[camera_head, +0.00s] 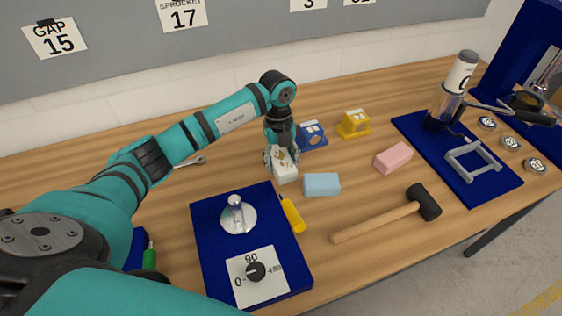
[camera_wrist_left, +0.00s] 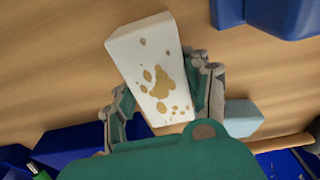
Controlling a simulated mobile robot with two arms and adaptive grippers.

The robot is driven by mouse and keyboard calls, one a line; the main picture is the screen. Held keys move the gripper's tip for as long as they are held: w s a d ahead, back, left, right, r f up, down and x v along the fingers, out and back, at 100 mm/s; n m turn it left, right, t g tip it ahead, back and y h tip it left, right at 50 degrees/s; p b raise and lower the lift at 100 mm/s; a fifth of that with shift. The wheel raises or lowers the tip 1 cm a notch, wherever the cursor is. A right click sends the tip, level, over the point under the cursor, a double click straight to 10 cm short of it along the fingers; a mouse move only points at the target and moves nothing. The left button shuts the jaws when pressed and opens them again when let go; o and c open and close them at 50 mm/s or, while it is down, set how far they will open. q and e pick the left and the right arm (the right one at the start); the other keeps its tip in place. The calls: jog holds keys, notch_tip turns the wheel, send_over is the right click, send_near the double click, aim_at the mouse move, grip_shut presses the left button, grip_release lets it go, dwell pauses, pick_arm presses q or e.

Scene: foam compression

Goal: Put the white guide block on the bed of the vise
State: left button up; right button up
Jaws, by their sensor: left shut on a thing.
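The white guide block (camera_head: 284,173), marked with brown stains, is held in my left gripper (camera_head: 282,160) near the middle of the table. In the left wrist view the block (camera_wrist_left: 135,55) is long and tilted between the two fingers of my left gripper (camera_wrist_left: 165,92), which is shut on it. I cannot tell if the block touches the wood. No vise is clearly recognisable; a grey open frame (camera_head: 472,160) lies on a blue mat at the right. My right gripper is not in view.
A light blue block (camera_head: 321,184) lies just right of the held block. A pink block (camera_head: 393,158), a black-headed mallet (camera_head: 424,202), a yellow fixture (camera_head: 354,124) and a blue fixture (camera_head: 312,135) are nearby. A blue dial panel (camera_head: 208,235) is in front.

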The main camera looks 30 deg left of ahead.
aim_at(281, 158)
pick_arm(q)
notch_tip(281, 158, up, 10)
jog(key=shift+b, duration=1.15)
notch_tip(281, 158, up, 8)
jog(key=r+p, duration=0.1)
jog(key=p, duration=0.3)
jog(key=s+d+f+n+b, duration=0.1)
jog(key=s+n, duration=0.3)
jog(key=n, duration=0.4)
jog(key=s+d+f+n+t+b, duration=0.1)
jog(key=s+d+f+n, duration=0.2)
jog(key=n, duration=0.6)
jog(key=s+d+f+n+t+y+b, duration=0.1)
jog(key=s+d+f+n+b, duration=0.1)
jog(key=s+n, duration=0.3)
jog(key=d+n, duration=0.1)
jog(key=n, duration=0.3)
